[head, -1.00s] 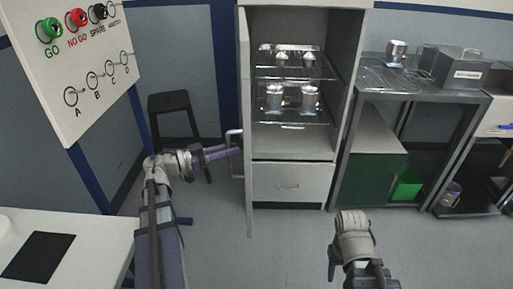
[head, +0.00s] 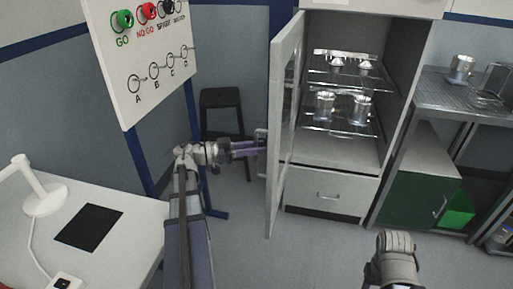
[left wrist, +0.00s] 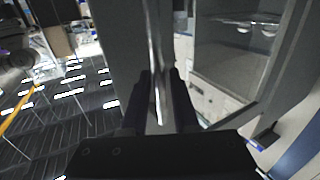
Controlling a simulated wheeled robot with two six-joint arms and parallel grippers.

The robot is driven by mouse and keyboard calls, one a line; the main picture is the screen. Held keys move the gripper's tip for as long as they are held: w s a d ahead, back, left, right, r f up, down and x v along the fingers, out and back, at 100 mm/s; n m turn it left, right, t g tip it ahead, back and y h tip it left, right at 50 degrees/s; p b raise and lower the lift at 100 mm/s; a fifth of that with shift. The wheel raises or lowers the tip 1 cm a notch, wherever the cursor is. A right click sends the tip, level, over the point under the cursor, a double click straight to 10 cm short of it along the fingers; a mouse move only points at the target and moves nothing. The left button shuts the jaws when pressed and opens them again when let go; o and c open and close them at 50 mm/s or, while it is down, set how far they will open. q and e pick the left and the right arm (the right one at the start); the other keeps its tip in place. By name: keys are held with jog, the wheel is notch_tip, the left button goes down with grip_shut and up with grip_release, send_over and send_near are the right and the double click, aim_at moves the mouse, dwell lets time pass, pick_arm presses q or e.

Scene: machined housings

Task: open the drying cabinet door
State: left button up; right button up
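The drying cabinet (head: 330,197) stands at the centre right in the head view, its front open. Its door (head: 284,175), pale with a glass pane, stands swung far out on the left side. My left gripper (head: 258,146) reaches the door's outer side at the handle (head: 262,135). In the left wrist view the bright handle bar (left wrist: 155,50) runs between the two dark fingers of this gripper (left wrist: 160,105), which look closed around it. My right arm's end shows low in the head view, but its gripper fingers are out of the frame.
Metal parts stand on the cabinet's wire shelves (head: 345,122), with a drawer (head: 330,195) below. A white table (head: 125,232) is at the left, a metal bench (head: 470,105) at the right.

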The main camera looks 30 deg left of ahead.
pick_arm(q)
jog(key=shift+o, duration=1.2)
jog(key=v, duration=0.7)
jog(key=shift+s+a, duration=0.25)
jog(key=shift+s, duration=0.05)
